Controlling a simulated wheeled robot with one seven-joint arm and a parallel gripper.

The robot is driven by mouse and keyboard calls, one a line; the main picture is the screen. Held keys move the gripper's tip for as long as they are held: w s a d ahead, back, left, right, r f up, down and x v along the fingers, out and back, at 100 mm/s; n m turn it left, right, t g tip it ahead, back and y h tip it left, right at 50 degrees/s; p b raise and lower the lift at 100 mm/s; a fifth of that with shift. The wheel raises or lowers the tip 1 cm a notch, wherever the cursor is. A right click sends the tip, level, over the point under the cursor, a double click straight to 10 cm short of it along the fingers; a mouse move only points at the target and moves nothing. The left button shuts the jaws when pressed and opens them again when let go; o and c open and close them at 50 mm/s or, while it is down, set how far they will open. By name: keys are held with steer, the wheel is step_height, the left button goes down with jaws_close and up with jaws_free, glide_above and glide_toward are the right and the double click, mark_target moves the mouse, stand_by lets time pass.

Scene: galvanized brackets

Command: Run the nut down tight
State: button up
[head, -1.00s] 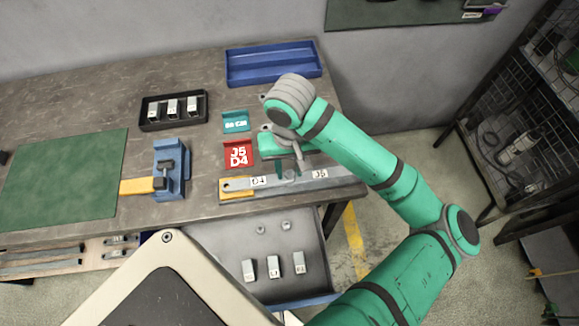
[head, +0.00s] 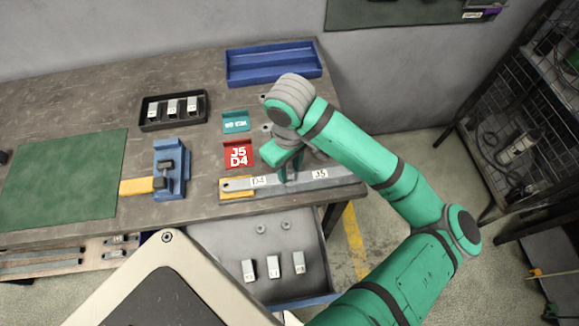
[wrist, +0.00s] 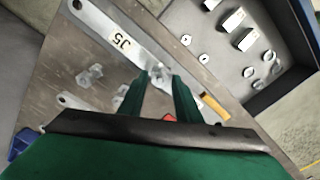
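A long grey flat bar (head: 330,180) marked D4 and J5 lies along the bench's front edge; its J5 end also shows in the wrist view (wrist: 110,27). A small nut on a bolt (wrist: 160,72) stands at the bar between the labels. In the head view my fingers and arm hide it. My gripper (head: 289,180) points down over this spot. In the wrist view its two green fingers (wrist: 165,84) are apart, with the nut just at their tips. The gap looks wider than the nut; I cannot tell whether a finger touches it.
A red J5 D4 plate (head: 239,155) and a teal plate (head: 235,121) stand behind the bar. A yellow block (head: 237,194) lies under its left end. A blue fixture (head: 171,170) is left. An open drawer (head: 215,240) below holds blocks and rings.

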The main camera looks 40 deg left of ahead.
steer(key=n, duration=0.8)
steer(key=shift+n, duration=0.4)
steer(key=n, duration=0.4)
steer(key=shift+n, duration=2.2)
jaws_close()
